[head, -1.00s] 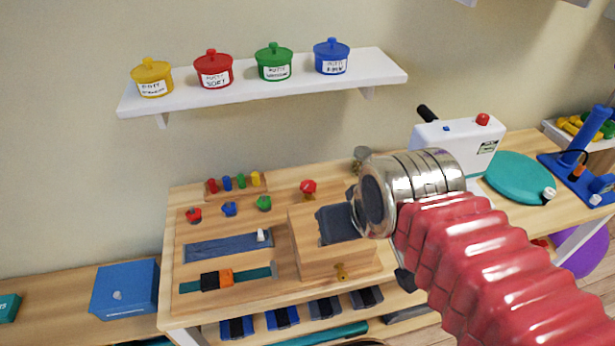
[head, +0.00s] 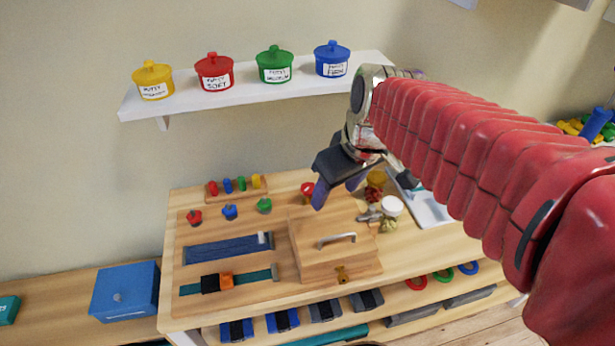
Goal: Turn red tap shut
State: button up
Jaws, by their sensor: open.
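What looks like the red tap (head: 307,188) is at the back of the wooden activity board on the table, behind a wooden box. Only its red handle shows, partly covered by my gripper, so I cannot tell how far it is turned. My gripper (head: 338,192) is open and empty, pointing down just right of the red handle and above the box. Whether a finger touches the handle cannot be told.
The wooden box (head: 310,262) with a metal handle stands below my gripper. Red, blue and green knobs (head: 230,212) sit left on the board. Small items, including a white round one (head: 392,206), lie right of the box. A white shelf (head: 240,99) with putty pots hangs above.

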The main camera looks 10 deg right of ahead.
aim_at(309, 187)
jog(key=w+d+f+n+y, duration=0.1)
jog(key=w+f+n, duration=0.1)
jog(key=w, duration=0.4)
jog(key=w+d+f+n+g+y, duration=0.1)
jog(key=w+d+f+n, duration=0.1)
jog(key=w, duration=0.4)
jog(key=w+d+f+n+y, duration=0.1)
jog(key=w+f+n, duration=0.2)
jog(key=w+n, duration=0.2)
jog(key=shift+w+d+f+g, duration=0.25)
jog(key=shift+w+d+g, duration=0.15)
jog(key=shift+w, duration=0.7)
jog(key=shift+f, duration=0.1)
jog(key=x, duration=1.2)
jog(key=c, duration=0.9)
jog(key=shift+a, duration=0.2)
jog(key=shift+c, duration=0.6)
jog(key=shift+d, duration=0.1)
